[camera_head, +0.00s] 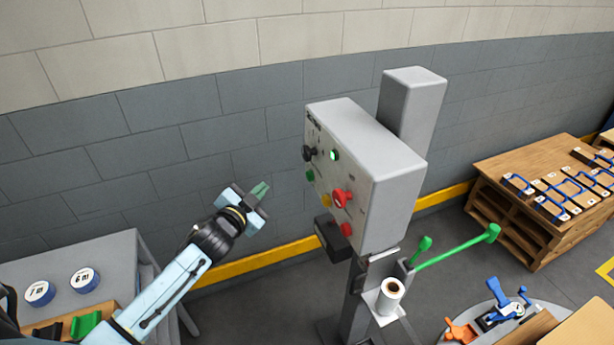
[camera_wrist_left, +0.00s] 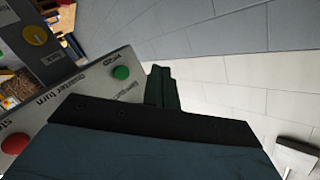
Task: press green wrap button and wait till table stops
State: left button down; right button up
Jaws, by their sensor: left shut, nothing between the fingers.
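A grey control box (camera_head: 375,175) on a post carries several coloured controls on its left face. The green button also shows in the left wrist view (camera_wrist_left: 121,73), beside printed labels including "quarter turn". My left gripper (camera_head: 262,190) is shut and empty, left of the box and apart from it. Its closed fingers (camera_wrist_left: 162,88) appear just right of the green button. The round turntable (camera_head: 455,325) is partly visible at the bottom right. My right gripper is not in view.
A red knob (camera_head: 341,198), yellow button (camera_head: 326,200) and black knob (camera_head: 309,153) share the face. A green lever (camera_head: 460,247) and a white roll (camera_head: 391,290) are below the box.

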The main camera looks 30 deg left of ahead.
aim_at(309, 176)
pick_arm(q)
jog(key=w+d+b, duration=0.2)
jog(key=w+d, duration=0.3)
jog(key=w, duration=0.1)
jog(key=shift+w+d+b, duration=0.35)
jog(key=shift+w+d, duration=0.1)
dwell(1.9)
jog(key=shift+w+d, duration=0.15)
jog(key=shift+w, duration=0.05)
